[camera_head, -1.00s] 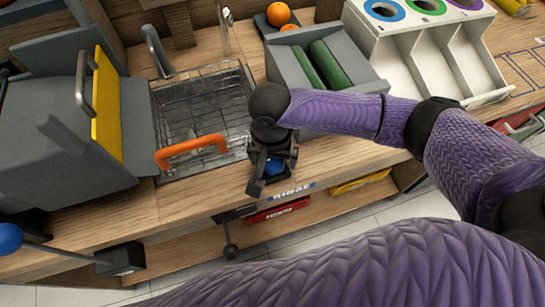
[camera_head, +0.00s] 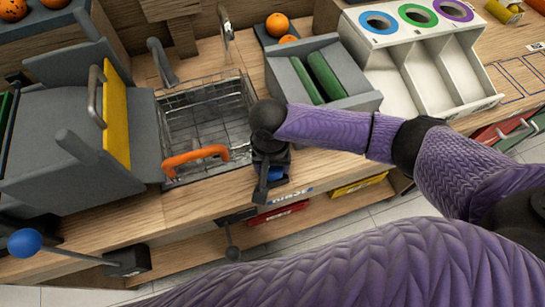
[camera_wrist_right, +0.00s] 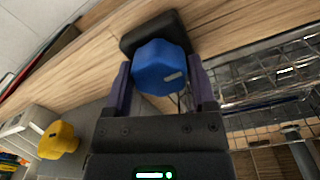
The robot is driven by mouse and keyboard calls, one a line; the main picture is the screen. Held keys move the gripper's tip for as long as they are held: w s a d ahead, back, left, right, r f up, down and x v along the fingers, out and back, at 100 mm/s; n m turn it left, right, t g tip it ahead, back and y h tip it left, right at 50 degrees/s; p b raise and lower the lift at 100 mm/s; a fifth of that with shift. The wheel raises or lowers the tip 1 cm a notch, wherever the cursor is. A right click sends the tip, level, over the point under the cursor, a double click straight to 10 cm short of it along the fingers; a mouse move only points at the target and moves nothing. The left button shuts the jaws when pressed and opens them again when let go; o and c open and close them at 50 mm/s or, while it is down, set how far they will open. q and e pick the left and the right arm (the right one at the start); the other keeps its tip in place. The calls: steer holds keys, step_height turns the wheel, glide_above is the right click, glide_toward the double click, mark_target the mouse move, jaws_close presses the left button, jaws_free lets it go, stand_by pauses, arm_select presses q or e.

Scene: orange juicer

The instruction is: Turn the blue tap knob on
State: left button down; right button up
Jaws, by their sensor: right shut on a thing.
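The blue tap knob (camera_wrist_right: 160,68) fills the middle of the right wrist view, on a dark mount at the wooden counter's front. My right gripper (camera_wrist_right: 160,84) has one finger on each side of it and is shut on it. In the head view my right gripper (camera_head: 268,182) is over the counter's front edge, just right of the sink. Only a small part of the blue knob (camera_head: 277,174) shows there, the rest being hidden by the gripper. My left gripper is not in view.
A sink with a wire basket (camera_head: 205,125) and orange handle (camera_head: 195,157) lies left of my right gripper. A grey box with green rollers (camera_head: 326,75) stands behind it. A yellow knob (camera_wrist_right: 58,140) shows in the wrist view. A blue-ball lever (camera_head: 25,242) is at left.

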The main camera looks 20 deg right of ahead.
steer(key=n+p, duration=0.1)
steer(key=p, duration=0.1)
steer(key=r+n+p, duration=0.1)
steer(key=p, duration=0.2)
steer(key=shift+f+n+p, duration=0.2)
steer(key=shift+n+p, duration=0.3)
steer(key=shift+n, duration=0.1)
steer(key=n+p, duration=0.1)
steer(key=n, duration=0.2)
steer(key=shift+f+n, duration=0.15)
steer(key=shift+n, duration=0.25)
steer(key=n+p, duration=0.1)
steer(key=n, duration=0.1)
steer(key=shift+n, duration=0.3)
steer(key=n, duration=0.4)
steer(key=shift+f+t+p, duration=0.1)
steer(key=shift+t+p, duration=0.2)
steer(key=shift+p, duration=0.05)
steer(key=shift+n, duration=1.8)
